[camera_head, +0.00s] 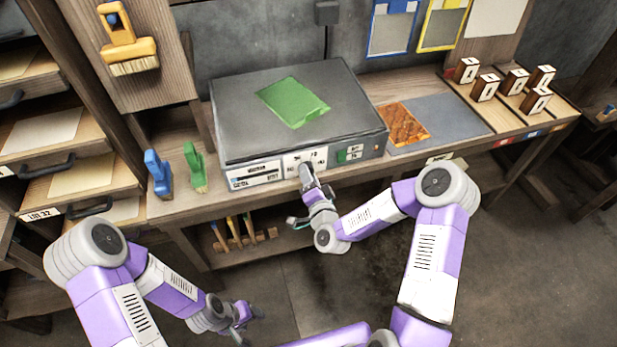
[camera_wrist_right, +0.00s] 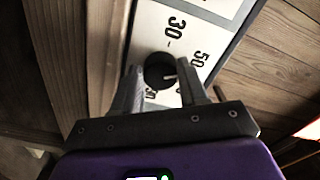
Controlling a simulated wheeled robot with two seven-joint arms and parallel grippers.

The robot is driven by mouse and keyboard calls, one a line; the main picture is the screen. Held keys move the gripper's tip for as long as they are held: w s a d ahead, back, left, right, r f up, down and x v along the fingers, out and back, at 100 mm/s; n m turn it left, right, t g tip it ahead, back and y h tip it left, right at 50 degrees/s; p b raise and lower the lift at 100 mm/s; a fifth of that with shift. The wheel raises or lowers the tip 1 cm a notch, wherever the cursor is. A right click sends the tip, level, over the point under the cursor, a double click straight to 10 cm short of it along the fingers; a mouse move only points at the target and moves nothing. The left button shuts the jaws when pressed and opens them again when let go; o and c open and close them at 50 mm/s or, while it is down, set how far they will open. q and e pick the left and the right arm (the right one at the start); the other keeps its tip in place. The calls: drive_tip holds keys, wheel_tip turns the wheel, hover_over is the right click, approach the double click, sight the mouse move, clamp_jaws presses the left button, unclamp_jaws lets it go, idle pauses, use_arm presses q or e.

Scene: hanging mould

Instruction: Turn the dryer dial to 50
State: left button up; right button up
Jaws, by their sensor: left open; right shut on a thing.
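The dryer (camera_head: 300,75) is a grey box on the bench in the head view, with white label plates on its front. My right gripper (camera_head: 306,172) is at the middle plate and covers the dial there. In the right wrist view the dial (camera_wrist_right: 159,68) is a dark round knob on a white scale plate (camera_wrist_right: 195,25). The fingers of my right gripper (camera_wrist_right: 161,88) are shut on it. The scale shows 30 and 50; a number beside the dial is partly hidden. I cannot tell where the dial points. My left gripper (camera_head: 243,318) is open and empty, low over the floor.
A green sheet (camera_head: 293,101) lies on the dryer. A green brush (camera_head: 195,167) and a blue brush (camera_head: 158,173) stand left of it. A brown patterned sheet (camera_head: 404,124) and several small blocks (camera_head: 486,87) are to the right. Drawers (camera_head: 75,183) stand at the left.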

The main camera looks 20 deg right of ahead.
idle(0.5)
drive_tip(key=o, duration=1)
drive_tip(key=shift+o, duration=0.2)
drive_tip(key=s, duration=0.7)
drive_tip(key=shift+s+d+p, duration=0.15)
drive_tip(key=shift+s+p, duration=0.1)
drive_tip(key=shift+p, duration=0.1)
